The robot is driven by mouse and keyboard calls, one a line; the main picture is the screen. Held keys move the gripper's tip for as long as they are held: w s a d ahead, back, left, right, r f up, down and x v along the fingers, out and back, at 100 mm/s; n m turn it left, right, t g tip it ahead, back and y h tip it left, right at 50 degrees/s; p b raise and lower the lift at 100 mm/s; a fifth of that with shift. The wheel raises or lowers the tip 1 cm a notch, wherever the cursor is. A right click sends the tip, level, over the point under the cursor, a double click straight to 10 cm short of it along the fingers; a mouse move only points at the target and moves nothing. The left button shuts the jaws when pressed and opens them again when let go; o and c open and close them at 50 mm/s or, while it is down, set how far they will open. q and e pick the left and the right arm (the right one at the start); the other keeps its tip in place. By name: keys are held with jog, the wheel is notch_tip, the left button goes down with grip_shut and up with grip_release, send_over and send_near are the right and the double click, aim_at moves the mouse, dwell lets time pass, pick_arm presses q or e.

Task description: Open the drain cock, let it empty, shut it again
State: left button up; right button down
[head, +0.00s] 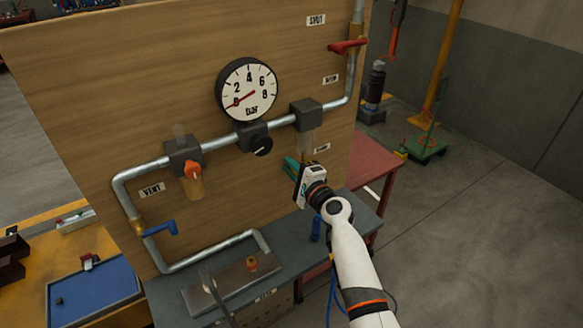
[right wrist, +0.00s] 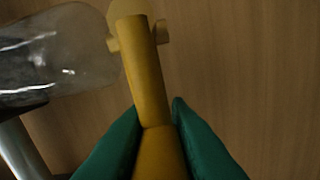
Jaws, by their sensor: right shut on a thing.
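The yellow drain cock (right wrist: 148,70) fills the middle of the right wrist view, a stem with a crosspiece near its top. My right gripper (right wrist: 155,135) has its green fingers on either side of the yellow part, shut on it. A clear bowl (right wrist: 55,50) is beside it at the upper left; I cannot tell its liquid level. In the head view my right gripper (head: 290,163) is at the board below the right dark housing (head: 305,114) and its clear bowl (head: 306,143). The cock's exact turn is hard to tell. My left gripper is not in view.
A round bar gauge (head: 247,90) has its red needle near 0. A red lever (head: 347,46) is at the upper right, a blue lever (head: 161,229) at the lower left. A grey bench (head: 290,240) lies below.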

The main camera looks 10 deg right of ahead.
jog(key=c, duration=1.4)
grip_release()
jog(key=shift+o, duration=0.2)
jog(key=b+v, duration=0.2)
jog(key=v, duration=1)
